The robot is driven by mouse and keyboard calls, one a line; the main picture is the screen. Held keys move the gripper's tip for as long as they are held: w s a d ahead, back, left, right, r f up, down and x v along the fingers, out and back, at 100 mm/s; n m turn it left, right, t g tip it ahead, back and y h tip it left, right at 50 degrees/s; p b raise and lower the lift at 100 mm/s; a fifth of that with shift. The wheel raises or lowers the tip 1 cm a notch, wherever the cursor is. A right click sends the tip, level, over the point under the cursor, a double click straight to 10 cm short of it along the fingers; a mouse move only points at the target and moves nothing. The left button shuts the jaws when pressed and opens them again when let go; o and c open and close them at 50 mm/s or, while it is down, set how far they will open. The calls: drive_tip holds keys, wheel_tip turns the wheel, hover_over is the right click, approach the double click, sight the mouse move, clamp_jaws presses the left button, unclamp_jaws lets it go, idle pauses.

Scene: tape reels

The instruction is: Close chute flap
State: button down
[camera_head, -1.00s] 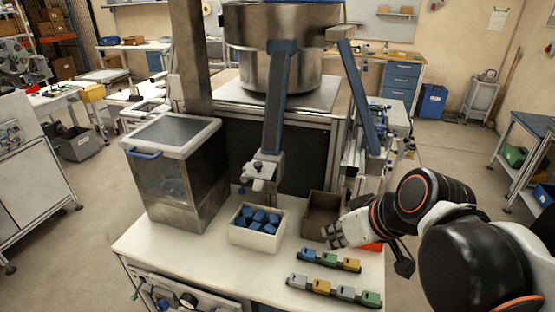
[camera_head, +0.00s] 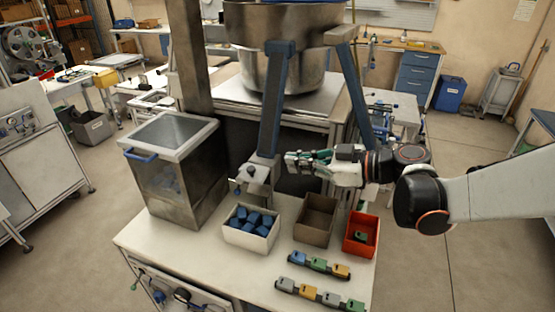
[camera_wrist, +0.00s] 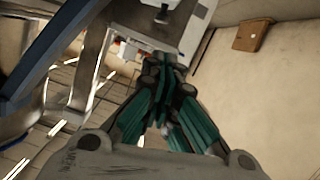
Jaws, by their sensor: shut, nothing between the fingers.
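The chute (camera_head: 274,110) is a blue-grey sloping channel below the steel bowl. Its metal outlet with a knob ends above a white bin (camera_head: 243,238) of blue pieces. A small metal flap (camera_head: 257,192) shows at the outlet's lower end; its exact angle is hard to tell. My gripper (camera_head: 289,160) is shut and empty, held level just right of the outlet and pointing left. I cannot tell whether it touches the chute. In the wrist view its teal fingers (camera_wrist: 165,62) are together, and the flap is not clearly seen.
A brown bin (camera_head: 317,215) and a red bin (camera_head: 361,233) holding a small green piece stand right of the white bin. Rows of coloured blocks (camera_head: 318,265) lie in front. A second blue leg (camera_head: 357,100) rises behind my gripper.

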drive_tip(key=b, duration=0.2)
hover_over(257, 183)
drive_tip(key=d, duration=0.1)
wheel_tip(257, 183, down, 3)
drive_tip(key=shift+w+d+f+b, duration=0.1)
drive_tip(key=shift+d+f+b, duration=0.1)
drive_tip(key=shift+f, duration=0.65)
drive_tip(key=shift+d+f+b, duration=0.1)
drive_tip(key=shift+d+f, duration=0.1)
drive_tip(key=shift+f, duration=0.6)
drive_tip(key=shift+s+f+n+b, duration=0.2)
drive_tip(key=shift+f+n+b, duration=0.25)
drive_tip(key=shift+n+b, duration=0.15)
drive_tip(key=f+n+b, duration=0.1)
drive_tip(key=f+n+t+b, duration=0.1)
drive_tip(key=shift+s+a+f+b, duration=0.15)
drive_tip(key=shift+s+b, duration=0.1)
drive_tip(key=shift+b, duration=0.1)
drive_tip(key=shift+w+d+f+n+t+b, duration=0.15)
drive_tip(key=shift+w+f+n+t+b, duration=0.25)
drive_tip(key=shift+f+n+b, duration=0.5)
drive_tip(key=shift+w+d+f+n+t+b, duration=0.2)
drive_tip(key=shift+w+f+n+b, duration=0.35)
drive_tip(key=shift+f+b, duration=0.65)
drive_tip(key=shift+w+d+f+n+t+b, duration=0.15)
drive_tip(key=shift+w+f+n+t+b, duration=0.25)
drive_tip(key=shift+f+n+b, duration=0.6)
drive_tip(key=shift+w+r+m, duration=0.15)
drive_tip(key=shift+m, duration=0.2)
